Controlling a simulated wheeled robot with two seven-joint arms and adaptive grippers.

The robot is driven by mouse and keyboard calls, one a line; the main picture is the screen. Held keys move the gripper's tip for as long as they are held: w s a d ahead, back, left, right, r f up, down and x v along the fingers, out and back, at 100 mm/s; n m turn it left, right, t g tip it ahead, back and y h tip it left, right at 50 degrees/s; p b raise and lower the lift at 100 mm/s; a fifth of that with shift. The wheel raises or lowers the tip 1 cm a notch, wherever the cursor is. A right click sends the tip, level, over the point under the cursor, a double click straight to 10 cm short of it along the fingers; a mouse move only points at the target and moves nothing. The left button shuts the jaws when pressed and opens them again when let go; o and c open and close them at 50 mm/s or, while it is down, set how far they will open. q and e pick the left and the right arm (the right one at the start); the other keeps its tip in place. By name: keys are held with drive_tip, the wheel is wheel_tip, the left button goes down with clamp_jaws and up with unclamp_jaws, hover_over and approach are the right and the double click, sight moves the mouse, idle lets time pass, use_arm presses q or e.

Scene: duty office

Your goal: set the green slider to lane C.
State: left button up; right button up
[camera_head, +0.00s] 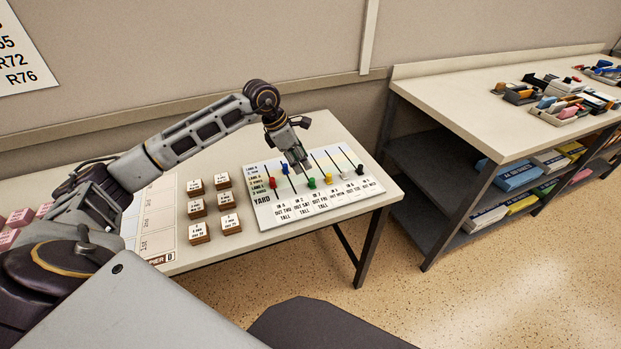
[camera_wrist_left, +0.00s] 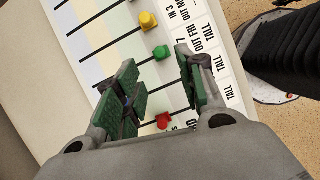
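The white slider board (camera_head: 335,205) lies on the near table, with several coloured knobs on dark slots. The green slider (camera_head: 311,183) sits toward the label end of its slot; it also shows in the left wrist view (camera_wrist_left: 161,52). The red slider (camera_wrist_left: 164,121) and yellow slider (camera_wrist_left: 148,21) lie to either side. My right gripper is not seen.
Several small labelled blocks (camera_head: 197,208) stand left of the board. A lane sheet (camera_head: 152,215) lies farther left. A second table (camera_head: 480,85) with stationery on top and shelves beneath stands at the right. Floor shows between the tables.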

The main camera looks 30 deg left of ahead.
sight(311, 179)
use_arm(q)
drive_tip(key=x, duration=0.9)
drive_tip(key=shift+c, duration=0.5)
clamp_jaws()
